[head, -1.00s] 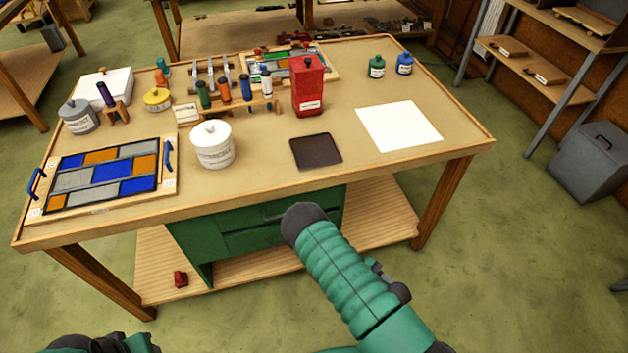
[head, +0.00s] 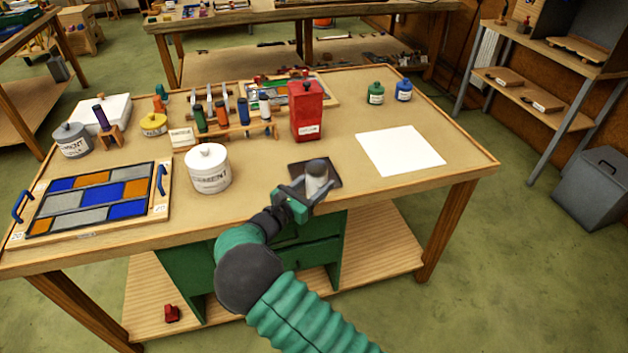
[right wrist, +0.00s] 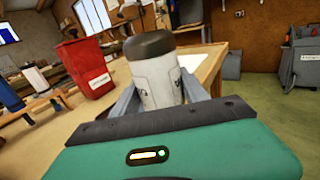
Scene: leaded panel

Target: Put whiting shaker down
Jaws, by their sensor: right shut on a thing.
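The whiting shaker (head: 316,178) is a white cylinder with a dark grey cap. My right gripper (head: 308,188) is shut on it, over the dark square mat (head: 298,170) near the table's front edge. In the right wrist view the shaker (right wrist: 155,78) stands upright between the two fingers of my right gripper (right wrist: 158,95). I cannot tell whether its base touches the mat; the gripper hides part of it. My left gripper is not in view.
A red canister (head: 306,112) stands behind the mat, and a white lidded pot (head: 209,170) to its left. A white sheet (head: 400,150) lies to the right. The leaded panel (head: 92,198) lies at the left.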

